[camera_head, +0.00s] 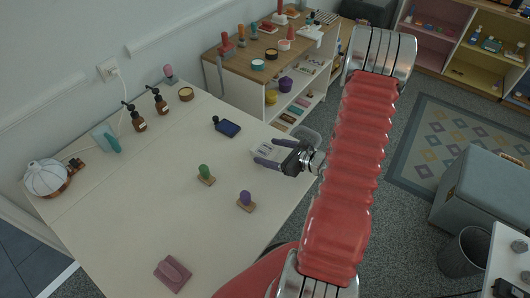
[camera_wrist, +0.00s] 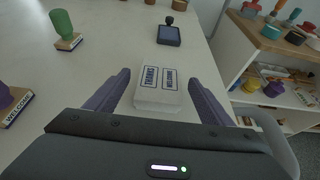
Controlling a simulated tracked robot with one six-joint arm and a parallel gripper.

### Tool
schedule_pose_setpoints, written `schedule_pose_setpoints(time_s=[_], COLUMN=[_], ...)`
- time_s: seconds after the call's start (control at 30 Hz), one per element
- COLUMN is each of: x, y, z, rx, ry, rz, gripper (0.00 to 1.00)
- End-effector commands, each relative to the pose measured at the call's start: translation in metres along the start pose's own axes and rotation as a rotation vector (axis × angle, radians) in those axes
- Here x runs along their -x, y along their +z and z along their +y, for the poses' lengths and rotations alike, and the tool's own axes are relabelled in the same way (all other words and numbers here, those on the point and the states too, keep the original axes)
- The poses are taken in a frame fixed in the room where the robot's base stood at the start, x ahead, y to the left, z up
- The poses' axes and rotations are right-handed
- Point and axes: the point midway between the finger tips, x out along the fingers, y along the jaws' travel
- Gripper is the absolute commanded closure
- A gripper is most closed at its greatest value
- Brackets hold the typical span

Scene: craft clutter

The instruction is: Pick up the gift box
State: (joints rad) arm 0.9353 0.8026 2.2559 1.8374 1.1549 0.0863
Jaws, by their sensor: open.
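A small white box (camera_wrist: 157,98) with two printed labels, one reading THANKS, lies flat on the white table; I take it as the gift box. It also shows in the head view (camera_head: 267,151) near the table's right edge, partly covered by my gripper. My gripper (camera_wrist: 159,78) is open, with one purple finger on each side of the box. I see gaps between box and fingers. In the head view my gripper (camera_head: 270,153) is low over the table.
A green-handled stamp (camera_head: 205,174) and a purple-handled stamp (camera_head: 246,200) stand to the left and front. A pink object (camera_head: 172,273) lies at the front. A shelf unit (camera_head: 262,90) stands beyond the table's right edge.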

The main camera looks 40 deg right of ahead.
Motion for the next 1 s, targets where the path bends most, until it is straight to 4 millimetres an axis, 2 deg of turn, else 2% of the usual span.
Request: schedule_pose_setpoints(time_s=[0.1,0.2,0.77,1.0], x=[-0.014,-0.019,-0.02,-0.02], y=[-0.001,0.0,0.0,0.0], z=[0.001,0.0,0.0,0.0], rx=[0.0,0.001,0.0,0.0], ry=[0.003,0.002,0.001,0.001], rz=[0.0,0.0,0.0,0.0], gripper=[0.25,0.25,0.25,0.42])
